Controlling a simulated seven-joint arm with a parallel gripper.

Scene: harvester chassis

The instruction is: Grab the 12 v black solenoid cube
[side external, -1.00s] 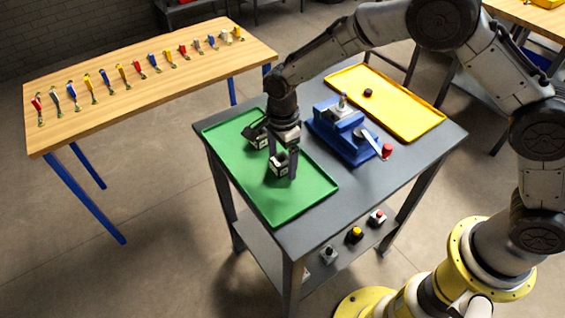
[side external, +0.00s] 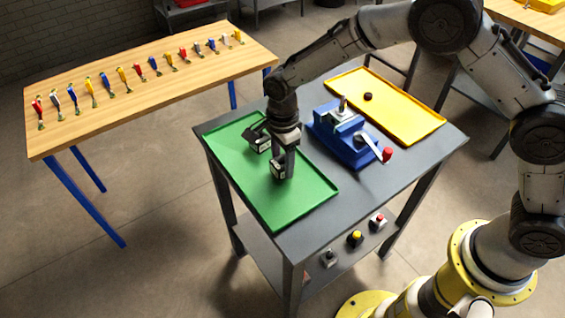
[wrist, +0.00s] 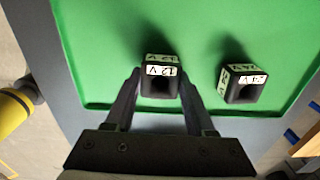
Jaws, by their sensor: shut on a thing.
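The black 12 V solenoid cube (wrist: 161,84) has white labels and a round hole. It is between the fingers of my gripper (wrist: 160,84) in the wrist view, and my gripper is shut on it. In the side view the cube (side external: 277,171) is at or just above the green tray (side external: 302,200), partly hidden by my gripper (side external: 283,170). I cannot tell if it touches the tray. A second black labelled cube (wrist: 243,84) sits apart to the right in the wrist view; it also shows in the side view (side external: 257,141), behind my gripper. Its label is hard to read.
A blue fixture (side external: 345,140) with a red-knobbed lever stands right of the green tray. A yellow tray (side external: 410,112) with a small dark round part (side external: 368,96) lies beyond it. The grey table (side external: 400,172) carries these. The front of the green tray is clear.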

